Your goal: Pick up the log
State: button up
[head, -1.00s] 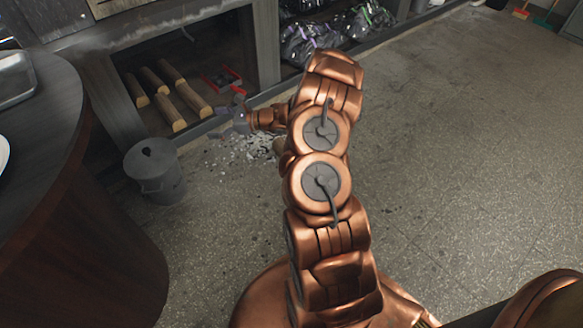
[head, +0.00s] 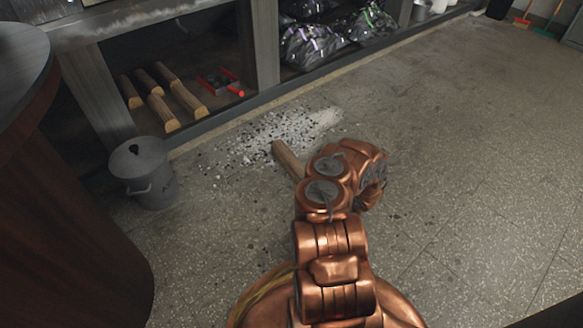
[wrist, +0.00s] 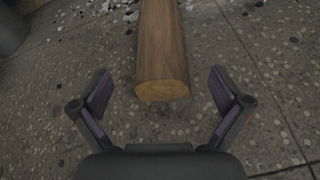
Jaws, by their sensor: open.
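A brown wooden log (head: 287,158) lies on the floor beside the scattered ash, partly hidden behind my arm in the head view. In the wrist view the log (wrist: 162,55) runs from the top edge down to its pale cut end. My gripper (wrist: 161,90) is open and empty, with one finger on each side of the near end of the log. The fingers are apart from the log. In the head view my gripper is hidden behind my arm. Several other logs (head: 188,100) lie on the low shelf at the upper left.
A grey lidded bucket (head: 146,172) stands on the floor at left, near the dark rounded counter (head: 70,215). Ash and debris (head: 275,135) are strewn before the shelf. Red-handled items (head: 220,83) and dark bags (head: 318,42) sit in the shelving. The floor at right is clear.

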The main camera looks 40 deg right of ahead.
aim_at(303, 169)
jog(key=b+x, duration=0.1)
jog(key=x, duration=0.2)
jog(key=b+x, duration=0.2)
jog(key=x, duration=0.1)
jog(key=shift+s+f+b, duration=0.2)
jog(key=shift+f+b, duration=0.1)
jog(key=shift+f, duration=0.05)
jog(key=shift+w+d+f, duration=0.1)
jog(key=shift+w, duration=0.7)
jog(key=shift+c, duration=0.4)
jog(key=c, duration=1.8)
jog(key=shift+o, duration=0.2)
jog(key=shift+r, duration=0.65)
notch_tip(303, 169, up, 3)
jog(key=shift+f+p, duration=0.1)
jog(key=shift+p, duration=0.95)
jog(key=s+d+p, duration=0.1)
jog(key=s, duration=0.4)
jog(key=s+d+p, duration=0.2)
jog(key=s, duration=0.3)
jog(key=s+d+r+p, duration=0.1)
jog(key=s+p, duration=0.1)
jog(key=s, duration=0.3)
jog(key=shift+s+d, duration=0.2)
jog(key=shift+d, duration=0.05)
